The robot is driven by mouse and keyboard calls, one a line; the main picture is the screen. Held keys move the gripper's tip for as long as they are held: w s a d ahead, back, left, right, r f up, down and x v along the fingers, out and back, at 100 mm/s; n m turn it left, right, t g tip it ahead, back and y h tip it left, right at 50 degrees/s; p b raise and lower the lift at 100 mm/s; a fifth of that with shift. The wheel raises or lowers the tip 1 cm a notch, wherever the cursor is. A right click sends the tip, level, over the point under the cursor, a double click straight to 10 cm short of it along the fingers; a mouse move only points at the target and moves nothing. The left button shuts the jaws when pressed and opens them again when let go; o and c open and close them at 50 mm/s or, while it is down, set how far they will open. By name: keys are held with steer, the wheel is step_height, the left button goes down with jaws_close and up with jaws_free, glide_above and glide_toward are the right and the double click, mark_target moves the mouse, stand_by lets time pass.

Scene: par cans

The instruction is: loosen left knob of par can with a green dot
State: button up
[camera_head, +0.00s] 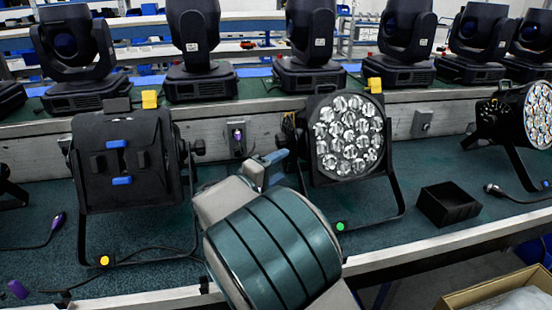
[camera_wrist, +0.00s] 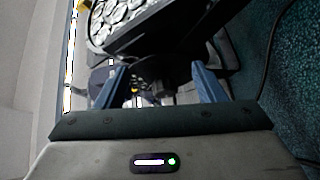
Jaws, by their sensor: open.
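The par can (camera_head: 348,137) with a green dot (camera_head: 340,226) on its bracket foot stands on the bench, right of centre, its lens cluster facing me. My gripper (camera_head: 277,158) is at the left side of its bracket in the head view; the arm and gripper hide the left knob there. In the wrist view the par can (camera_wrist: 118,20) is at the top. My gripper (camera_wrist: 158,68) has its two blue fingers apart, with a dark round part that looks like the left knob (camera_wrist: 150,76) between or just beyond them. Contact cannot be told.
A par can (camera_head: 120,160) with a yellow dot (camera_head: 104,260) stands at left, and another par can (camera_head: 537,113) at far right. Moving-head lights (camera_head: 313,45) line the back shelf. Cables lie on the bench.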

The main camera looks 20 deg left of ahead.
mark_target(277, 143)
steer(key=s+a+f+n+t+y, duration=0.1)
steer(key=s+a+n+t+y, duration=0.15)
steer(key=a, duration=0.45)
steer(key=shift+m, duration=0.35)
steer(key=x, duration=1.4)
steer(key=shift+a+b, duration=0.1)
steer(key=shift+b, duration=0.2)
steer(key=c, duration=1)
